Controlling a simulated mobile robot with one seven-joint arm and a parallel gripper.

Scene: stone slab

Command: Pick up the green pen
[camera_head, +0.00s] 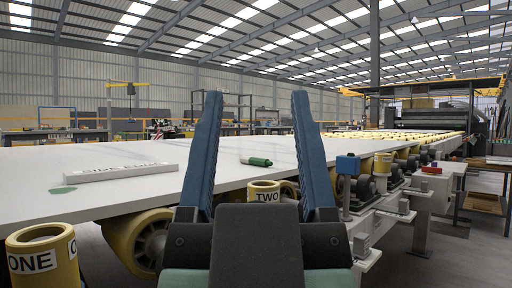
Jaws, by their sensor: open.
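A green pen (258,162) with a pale end lies on the white stone slab (225,150), close to the slab's near right edge. My gripper (256,100) is open, with one blue finger on each side of the picture's middle. The pen shows in the gap between the two fingers, beyond them and apart from them. Nothing is between the fingers. Part of the slab is hidden behind the left finger.
A long white block with dark lettering (122,173) and a small green piece (63,190) lie on the slab at left. Yellow rollers marked ONE (40,255) and TWO (264,192) stand below its edge. A blue box (347,164) and machinery stand at right.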

